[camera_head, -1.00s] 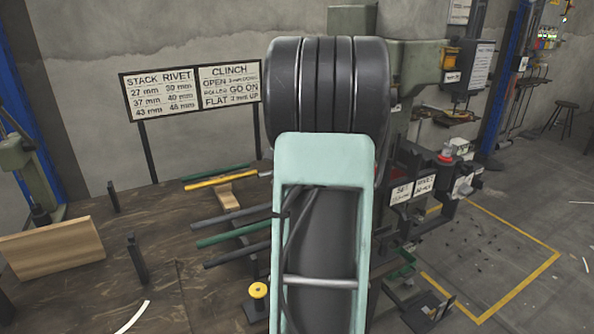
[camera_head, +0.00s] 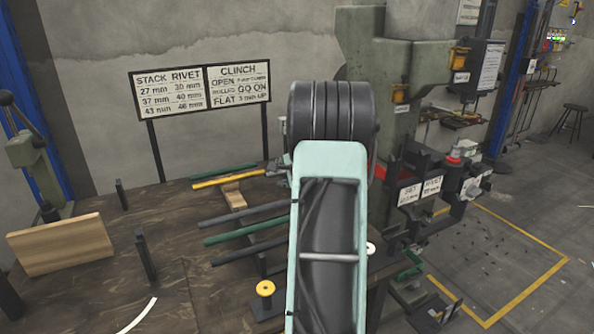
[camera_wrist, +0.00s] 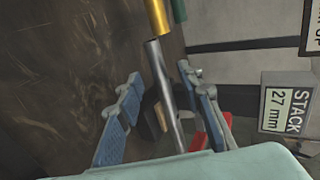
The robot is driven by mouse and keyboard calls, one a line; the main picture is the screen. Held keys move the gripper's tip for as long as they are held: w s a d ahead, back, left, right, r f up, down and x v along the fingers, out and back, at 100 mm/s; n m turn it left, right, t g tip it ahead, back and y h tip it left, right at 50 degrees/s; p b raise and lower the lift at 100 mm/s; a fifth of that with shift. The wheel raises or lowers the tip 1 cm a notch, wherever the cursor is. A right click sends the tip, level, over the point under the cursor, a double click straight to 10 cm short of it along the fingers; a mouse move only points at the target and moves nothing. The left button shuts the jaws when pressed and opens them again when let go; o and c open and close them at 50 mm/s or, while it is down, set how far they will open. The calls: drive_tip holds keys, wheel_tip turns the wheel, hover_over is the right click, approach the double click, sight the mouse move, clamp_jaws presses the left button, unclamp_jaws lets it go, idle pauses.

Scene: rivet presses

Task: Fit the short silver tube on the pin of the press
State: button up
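In the wrist view a silver tube (camera_wrist: 168,90) runs lengthwise between the two blue-padded fingers of my gripper (camera_wrist: 163,105). The fingers are open, with a gap visible on each side of the tube. The tube's far end lies close to the end of a yellow tube (camera_wrist: 157,16). In the head view my arm hides most of the gripper and the silver tube. The green press (camera_head: 400,75) stands behind and right of my arm. I cannot make out its pin.
A yellow tube (camera_head: 228,178) and several dark and green tubes (camera_head: 240,232) lie left of my arm. A wooden board (camera_head: 60,248) stands on the bench at left. A red part shows beside the right finger (camera_wrist: 200,139). A stack sign (camera_wrist: 288,105) is at right.

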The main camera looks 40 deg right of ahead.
drive_tip(key=shift+w+d+f, duration=0.15)
drive_tip(key=shift+w+f, duration=0.1)
drive_tip(key=shift+w, duration=0.2)
drive_tip(key=shift+c, duration=0.6)
clamp_jaws()
drive_tip(key=shift+r, duration=0.15)
